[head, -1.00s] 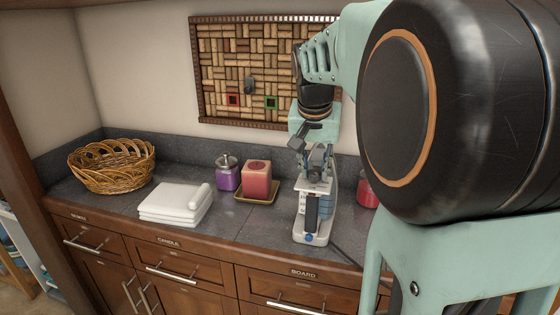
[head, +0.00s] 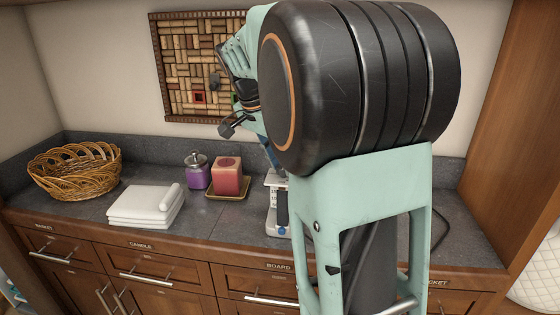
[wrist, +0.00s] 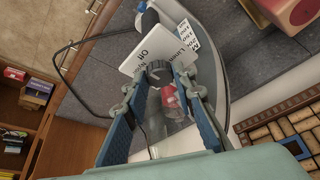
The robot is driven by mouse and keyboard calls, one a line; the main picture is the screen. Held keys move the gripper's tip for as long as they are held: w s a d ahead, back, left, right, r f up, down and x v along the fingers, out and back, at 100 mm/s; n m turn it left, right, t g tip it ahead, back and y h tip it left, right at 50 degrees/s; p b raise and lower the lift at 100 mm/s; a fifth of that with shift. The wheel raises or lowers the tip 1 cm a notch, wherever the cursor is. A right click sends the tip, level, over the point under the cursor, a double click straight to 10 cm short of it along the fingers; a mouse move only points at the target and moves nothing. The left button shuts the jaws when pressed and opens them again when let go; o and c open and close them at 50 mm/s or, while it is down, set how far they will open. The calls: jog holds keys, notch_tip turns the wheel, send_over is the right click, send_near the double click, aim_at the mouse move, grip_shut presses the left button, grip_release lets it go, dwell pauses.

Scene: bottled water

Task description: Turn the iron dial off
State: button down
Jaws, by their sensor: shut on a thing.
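The iron (head: 275,205) stands upright on the counter in the head view, partly hidden behind my arm. The black dial (wrist: 158,70) sits on this plate between my two blue fingertips. My gripper (wrist: 157,84) is shut on the dial, with one finger on each side. The exact setting the dial points to cannot be told.
A red candle (head: 227,175) and a purple jar (head: 198,172) stand left of the iron. White folded towels (head: 145,208) and a wicker basket (head: 75,172) are further left. A cork board (head: 190,70) hangs behind. A cord (wrist: 92,40) trails from the iron.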

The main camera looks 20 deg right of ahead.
dwell(0.4)
jog(key=c, duration=1.6)
grip_release()
jog(key=shift+r, duration=0.1)
jog(key=v, duration=1.2)
jog(key=shift+a, duration=0.1)
